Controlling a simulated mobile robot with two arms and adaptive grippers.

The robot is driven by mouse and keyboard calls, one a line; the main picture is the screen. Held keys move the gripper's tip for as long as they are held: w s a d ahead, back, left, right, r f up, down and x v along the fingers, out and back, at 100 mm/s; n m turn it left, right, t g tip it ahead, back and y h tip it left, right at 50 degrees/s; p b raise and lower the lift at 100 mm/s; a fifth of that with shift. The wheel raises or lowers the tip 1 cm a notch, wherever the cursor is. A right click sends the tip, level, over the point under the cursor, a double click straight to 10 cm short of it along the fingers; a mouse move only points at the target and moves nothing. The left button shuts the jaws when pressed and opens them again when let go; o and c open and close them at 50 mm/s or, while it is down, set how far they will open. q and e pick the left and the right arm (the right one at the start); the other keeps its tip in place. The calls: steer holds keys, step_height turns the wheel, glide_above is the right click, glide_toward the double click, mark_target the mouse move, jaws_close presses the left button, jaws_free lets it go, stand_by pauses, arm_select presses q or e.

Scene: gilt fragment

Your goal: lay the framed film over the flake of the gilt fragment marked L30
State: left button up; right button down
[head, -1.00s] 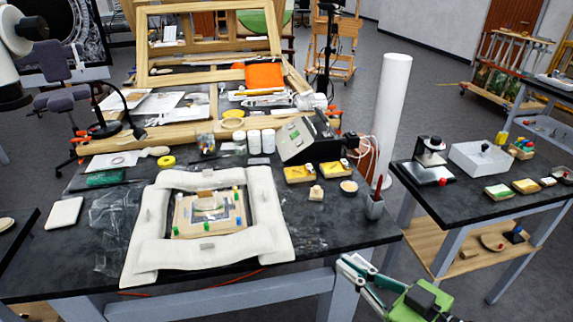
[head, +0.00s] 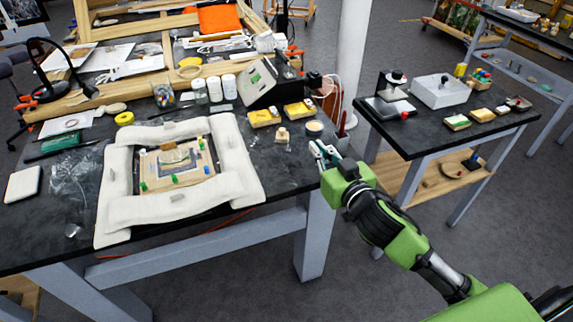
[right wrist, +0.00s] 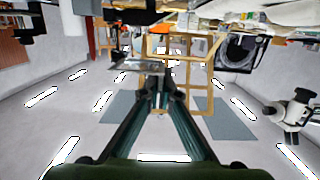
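The gilt fragment (head: 180,157) lies on a tan board (head: 151,181) with green and yellow pieces around it, inside a ring of white padded cushions (head: 237,150). The L30 mark is too small to read. I cannot pick out the framed film for certain. My right gripper (head: 318,151) is in front of the table's right front corner, well right of the cushions. Its fingers (right wrist: 162,90) run close together in the right wrist view; whether they are apart or meet is unclear, and I make out nothing surely held. My left gripper is out of view.
A pale round dish (head: 314,127) and yellow blocks (head: 264,118) stand nearby. A grey instrument (head: 270,83) is behind them. A side table (head: 440,140) stands at the right.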

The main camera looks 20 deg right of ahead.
steer(key=p, duration=0.1)
glide_above(279, 167)
steer(key=s+d, duration=0.2)
steer(key=s, duration=0.2)
step_height(279, 167, down, 4)
steer(key=w+f, duration=0.1)
steer(key=a+f, duration=0.1)
steer(key=w+f, duration=0.1)
steer(key=f, duration=0.1)
steer(key=shift+w+a, duration=0.15)
steer(key=shift+w, duration=0.15)
steer(key=shift+w+a+f, duration=0.25)
steer(key=shift+w+f, duration=0.3)
steer(key=shift+f, duration=0.15)
steer(key=shift+w+a+f+b, duration=0.1)
steer(key=shift+w+f+b, duration=0.1)
steer(key=shift+f, duration=0.65)
steer(key=shift+w+a+f+b, duration=0.1)
steer(key=shift+f+b, duration=0.1)
steer(key=shift+f, duration=0.6)
steer(key=shift+s, duration=0.1)
